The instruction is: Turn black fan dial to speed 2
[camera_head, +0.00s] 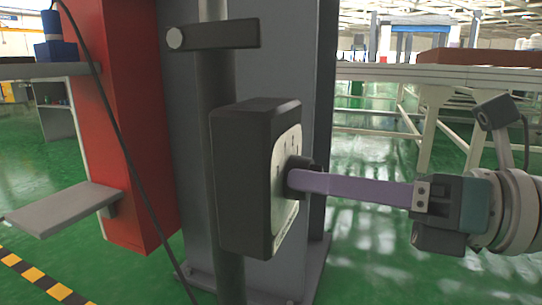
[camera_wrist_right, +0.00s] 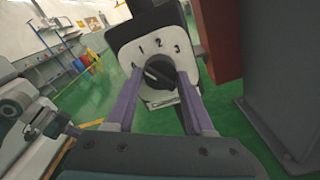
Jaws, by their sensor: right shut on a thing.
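The black fan control box (camera_head: 238,180) is fixed to a grey post, with a white face marked 1, 2 and 3 in the right wrist view (camera_wrist_right: 160,48). The black dial (camera_wrist_right: 158,72) sits below the numbers. Its ridge looks slanted, but I cannot tell which number it points at. My right gripper (camera_head: 296,179) reaches in from the right with purple fingers, its tips at the dial (camera_head: 300,165). In the right wrist view its fingers stand on both sides of the dial, shut on it. My left gripper is not in view.
A grey post (camera_head: 226,85) with a dark bracket (camera_head: 215,36) stands behind the box. A red column (camera_head: 125,130), a small grey shelf (camera_head: 62,208) and a hanging black cable are at left. White-framed tables (camera_head: 430,75) stand behind at right.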

